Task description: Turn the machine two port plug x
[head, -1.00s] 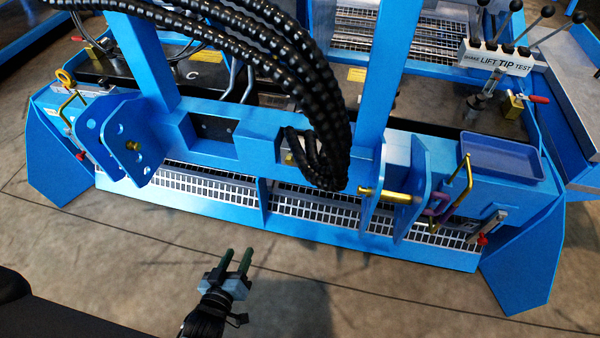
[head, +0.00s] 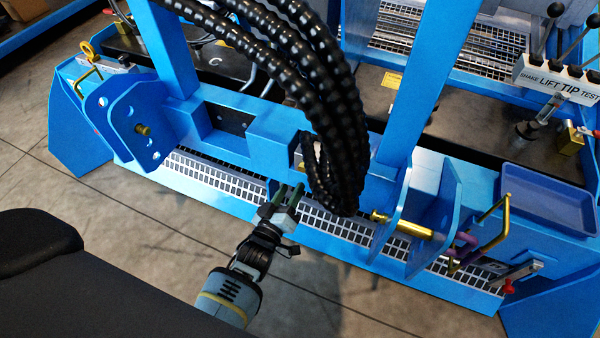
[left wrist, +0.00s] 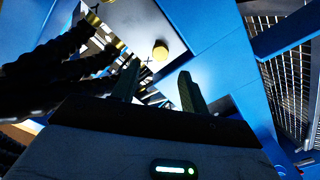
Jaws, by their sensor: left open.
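In the left wrist view a round brass plug (left wrist: 160,50) sits on a pale plate, with a black letter X printed below it. Other brass fittings show at the upper left, by the black hoses. My left gripper (head: 290,196) is open and empty in front of the blue sieve frame, just left of the hanging hose bundle. In the left wrist view its two dark fingers (left wrist: 160,88) point toward the plate, with the plug beyond them and apart from them. In the head view the hoses hide much of the recess behind them. My right gripper is out of view.
Black ribbed hoses (head: 345,150) hang close to the right of my left gripper. A blue crossbeam (head: 270,145) and a mesh panel (head: 215,174) lie beyond it. A brass pin (head: 405,226) and a blue tray (head: 548,195) are further right. Open floor lies in front.

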